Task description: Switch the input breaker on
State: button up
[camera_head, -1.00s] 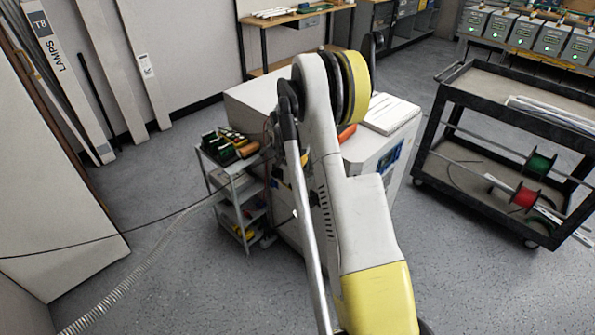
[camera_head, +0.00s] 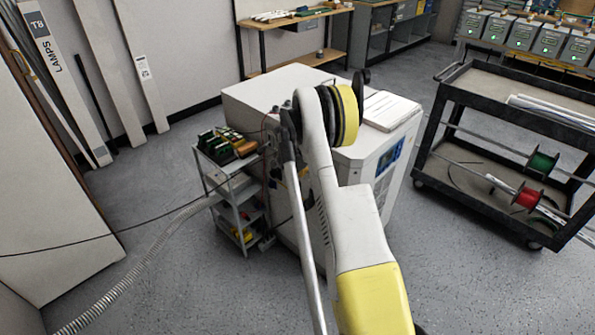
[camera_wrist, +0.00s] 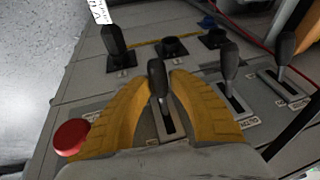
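In the wrist view my gripper (camera_wrist: 160,76) has a yellow finger on each side of a black-handled lever (camera_wrist: 157,82), which stands in a slotted plate on a grey panel (camera_wrist: 85,80). The fingertips are close beside the handle; whether they press on it is unclear. Another lever (camera_wrist: 230,66) stands just right of it and a third (camera_wrist: 284,50) farther right. The labels are too small or blurred to say which is the input breaker. In the head view my arm reaches to the white cabinet (camera_head: 270,92), and my gripper is hidden.
A red button (camera_wrist: 70,137) sits by the left finger, and another black handle (camera_wrist: 114,44) is at the upper left. A small shelf cart (camera_head: 235,187) stands against the cabinet's left side. A black cart with spools (camera_head: 510,110) is at the right. Open floor lies at the left.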

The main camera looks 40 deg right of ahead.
grip_shut()
jog(key=shift+r+y+p, duration=0.45)
jog(key=shift+y+p, duration=0.15)
jog(key=shift+y, duration=0.3)
jog(key=y, duration=0.2)
jog(key=shift+a+r+y, duration=0.25)
jog(key=shift+r+y, duration=0.05)
jog(key=shift+r, duration=0.05)
jog(key=shift+o, duration=1.4)
grip_release()
jog(key=shift+r, duration=0.1)
jog(key=v, duration=1.1)
jog(key=shift+r, duration=0.45)
